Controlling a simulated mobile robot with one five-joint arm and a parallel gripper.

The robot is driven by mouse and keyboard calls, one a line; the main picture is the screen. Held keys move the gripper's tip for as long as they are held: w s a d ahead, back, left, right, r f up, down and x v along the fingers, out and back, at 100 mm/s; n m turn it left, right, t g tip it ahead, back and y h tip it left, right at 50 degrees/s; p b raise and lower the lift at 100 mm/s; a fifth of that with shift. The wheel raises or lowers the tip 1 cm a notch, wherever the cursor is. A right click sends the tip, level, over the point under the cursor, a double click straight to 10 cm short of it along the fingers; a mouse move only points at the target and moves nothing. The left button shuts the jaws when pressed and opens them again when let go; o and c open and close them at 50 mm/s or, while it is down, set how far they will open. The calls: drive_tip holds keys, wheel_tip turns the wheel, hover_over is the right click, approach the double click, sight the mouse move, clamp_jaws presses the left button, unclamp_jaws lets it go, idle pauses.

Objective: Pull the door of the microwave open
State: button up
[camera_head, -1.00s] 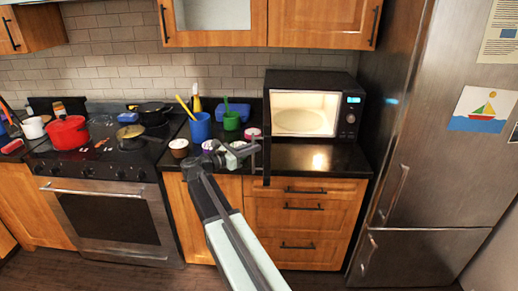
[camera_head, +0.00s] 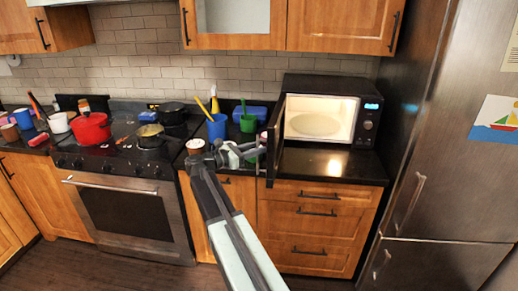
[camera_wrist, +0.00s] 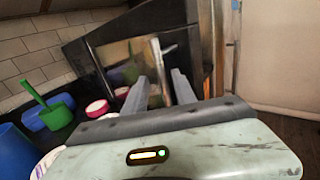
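The black microwave (camera_head: 325,85) stands on the counter right of the stove, with its lit interior and round plate showing. Its door (camera_head: 274,150) is swung wide open, hinged on the left, and stands nearly edge-on toward me. My gripper (camera_head: 257,152) is at the left, outer side of the door, close to its free edge. In the wrist view the door (camera_wrist: 95,45) fills the middle, with a reflective window. My gripper's two fingers (camera_wrist: 160,88) are apart there, with a pale bar-like handle (camera_wrist: 158,65) beyond or between them. I cannot tell whether they touch it.
The stove (camera_head: 120,160) with a red pot (camera_head: 91,128) is further left. A steel fridge (camera_head: 440,150) bounds the right side.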

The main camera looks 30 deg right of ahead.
drive_tip(key=shift+a, duration=0.1)
drive_tip(key=a, duration=0.7)
drive_tip(key=shift+w+a, duration=0.25)
drive_tip(key=shift+a, duration=0.05)
